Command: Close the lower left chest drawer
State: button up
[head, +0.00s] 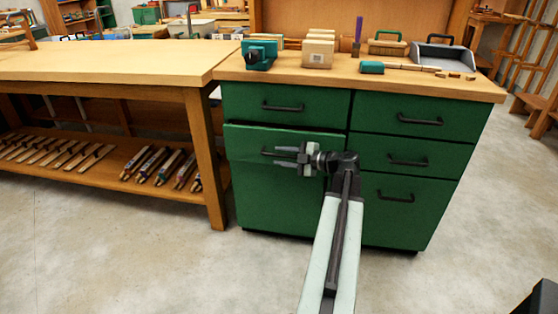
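The green chest (335,205) stands right of the workbench. Its lower left drawer (245,143) sticks out a little from the chest front, with its top edge showing below the shut upper left drawer (300,92). My gripper (277,157) is in front of the right half of this drawer, with its fingers pointing left. The fingers look parted, one above the other, near the drawer's dark handle (266,152). The gripper and wrist hide part of the handle and the drawer's right end. Whether the fingers touch the drawer front is not clear.
The right-hand drawers (440,155) look shut. Blocks, a teal tool (260,54) and a grey dustpan (442,54) lie on the chest top. The wooden workbench (110,62) with a lower shelf of tools stands at left. The floor (130,250) in front is clear.

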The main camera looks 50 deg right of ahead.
jog(key=shift+c, duration=0.3)
grip_shut()
jog(key=shift+w, duration=0.1)
dwell(1.1)
